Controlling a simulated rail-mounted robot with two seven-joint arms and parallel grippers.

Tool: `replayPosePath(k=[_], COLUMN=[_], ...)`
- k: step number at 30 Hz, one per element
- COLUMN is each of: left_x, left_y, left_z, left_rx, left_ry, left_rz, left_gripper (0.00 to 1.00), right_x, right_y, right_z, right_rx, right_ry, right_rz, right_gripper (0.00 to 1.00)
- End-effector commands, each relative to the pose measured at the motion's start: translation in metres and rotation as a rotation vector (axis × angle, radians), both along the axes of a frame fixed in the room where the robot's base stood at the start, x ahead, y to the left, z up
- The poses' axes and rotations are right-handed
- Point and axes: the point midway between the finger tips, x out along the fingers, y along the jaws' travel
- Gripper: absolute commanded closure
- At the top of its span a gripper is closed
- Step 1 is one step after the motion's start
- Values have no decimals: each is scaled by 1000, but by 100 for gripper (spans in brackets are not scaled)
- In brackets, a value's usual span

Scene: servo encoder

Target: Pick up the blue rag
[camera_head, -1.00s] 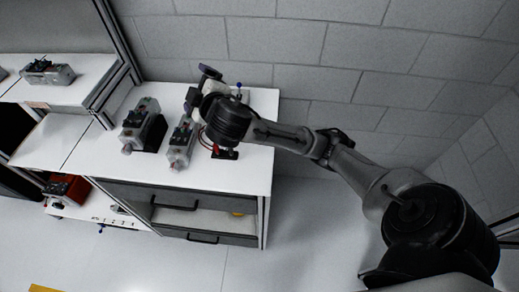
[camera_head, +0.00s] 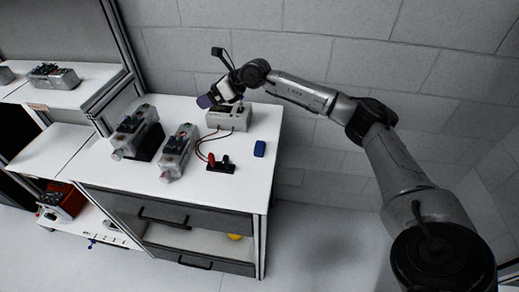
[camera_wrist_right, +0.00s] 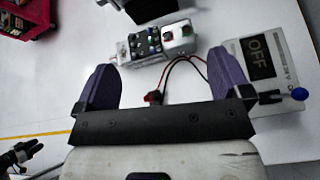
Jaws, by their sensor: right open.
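A small blue folded piece, which looks like the blue rag (camera_head: 259,149), lies on the white worktop near its right edge in the head view. I cannot make it out in the right wrist view. My right gripper (camera_head: 213,97) is above the back of the worktop, by the grey box, to the left of and behind the rag. In the right wrist view its purple fingers (camera_wrist_right: 165,76) are spread wide with nothing held between them. My left gripper does not show in the head view.
A grey box (camera_head: 238,119) with an OFF label (camera_wrist_right: 261,58) and blue-knobbed lever is wired to a red-and-black connector (camera_head: 221,164). Two servo units (camera_head: 177,152) (camera_head: 136,131) stand to the left. The worktop around the rag is clear; a brick wall is behind.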

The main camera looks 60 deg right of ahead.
Motion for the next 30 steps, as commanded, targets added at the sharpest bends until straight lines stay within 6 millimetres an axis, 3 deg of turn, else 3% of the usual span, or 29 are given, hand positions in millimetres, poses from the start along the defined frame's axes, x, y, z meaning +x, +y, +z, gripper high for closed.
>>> replayPosePath(k=[3, 6, 15, 20, 30], left_x=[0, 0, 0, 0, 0], left_y=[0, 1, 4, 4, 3], left_z=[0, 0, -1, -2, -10], left_rx=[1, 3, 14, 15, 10], left_ry=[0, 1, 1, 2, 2], left_rz=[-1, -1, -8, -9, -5], left_gripper=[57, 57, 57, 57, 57], right_x=[-25, -51, -113, -127, -129], right_y=[-27, -43, -63, -64, -64], right_z=[-39, -61, -82, -86, -141], right_rx=[-170, -283, -433, -446, -453], right_ry=[249, 445, 844, 924, 931], right_rz=[15, 33, 103, 133, 150], right_gripper=[4, 4, 4, 4, 4])
